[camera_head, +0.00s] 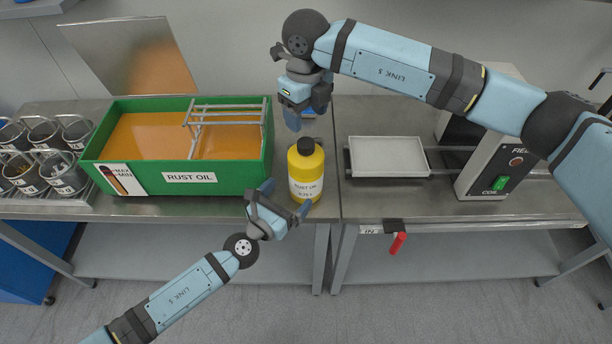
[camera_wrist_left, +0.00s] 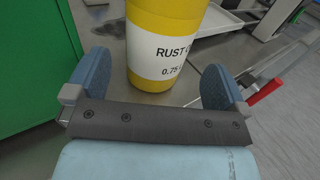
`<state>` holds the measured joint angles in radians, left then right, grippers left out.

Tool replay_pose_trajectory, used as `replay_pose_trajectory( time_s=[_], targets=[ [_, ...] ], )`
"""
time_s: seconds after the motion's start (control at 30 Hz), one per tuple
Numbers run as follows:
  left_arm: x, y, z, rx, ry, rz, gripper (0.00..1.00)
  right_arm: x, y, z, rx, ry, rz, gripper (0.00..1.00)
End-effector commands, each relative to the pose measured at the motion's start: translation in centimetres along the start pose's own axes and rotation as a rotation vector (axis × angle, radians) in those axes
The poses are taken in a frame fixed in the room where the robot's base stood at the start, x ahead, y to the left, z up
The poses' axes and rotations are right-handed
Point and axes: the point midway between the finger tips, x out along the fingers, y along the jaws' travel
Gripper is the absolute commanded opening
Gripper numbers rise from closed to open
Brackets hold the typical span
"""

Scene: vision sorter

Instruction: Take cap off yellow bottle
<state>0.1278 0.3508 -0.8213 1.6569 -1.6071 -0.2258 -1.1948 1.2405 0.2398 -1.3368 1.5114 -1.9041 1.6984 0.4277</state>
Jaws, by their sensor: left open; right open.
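The yellow bottle (camera_head: 306,170) stands upright on the metal table, right of the green tank, with a black cap (camera_head: 306,146) on top and a white "RUST OIL" label. My left gripper (camera_head: 286,198) is open at the bottle's near side. In the left wrist view the bottle (camera_wrist_left: 165,30) stands just beyond and between the spread fingers (camera_wrist_left: 160,88); its cap is out of that view. My right gripper (camera_head: 306,113) is above the cap, pointing down, open and apparently empty. Whether its fingertips touch the cap cannot be told.
The green tank (camera_head: 188,178) of orange liquid with a metal rack stands close left of the bottle. A white tray (camera_head: 388,156) and a coil machine (camera_head: 498,165) are to the right. Several metal cans (camera_head: 62,172) stand far left. A red handle (camera_head: 398,243) juts from the front edge.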

Motion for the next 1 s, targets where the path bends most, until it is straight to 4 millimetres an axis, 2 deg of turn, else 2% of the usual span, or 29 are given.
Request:
replay_pose_trajectory(
  time_s=[0.03, 0.2, 0.4, 0.57, 0.83, 1.0],
  targets=[
    [1.2, 0.0, 0.1, 0.000, -0.002, 0.001, 1.00, 0.0, 0.0, 0.0, 0.000, 0.000, 0.001, 0.64],
    [4.3, 0.0, 0.1, 0.000, -0.001, 0.000, 1.00, 0.0, 0.0, 0.0, 0.000, -0.001, 0.002, 0.64],
    [6.7, 0.0, 0.0, -0.001, 0.000, -0.001, 1.00, 0.0, 0.1, 0.0, -0.001, -0.001, 0.002, 0.64],
    [7.5, 0.0, 0.0, -0.001, 0.000, -0.001, 1.00, 0.0, 0.1, 0.0, -0.001, -0.001, 0.002, 0.64],
    [7.6, 0.0, 0.0, -0.002, 0.001, 0.000, 1.00, 0.0, 0.1, 0.0, -0.001, -0.001, 0.002, 0.64],
    [7.6, 0.0, 0.0, -0.002, 0.001, 0.000, 0.61, 0.0, 0.1, 0.0, -0.001, -0.001, 0.002, 0.64]
  ],
)
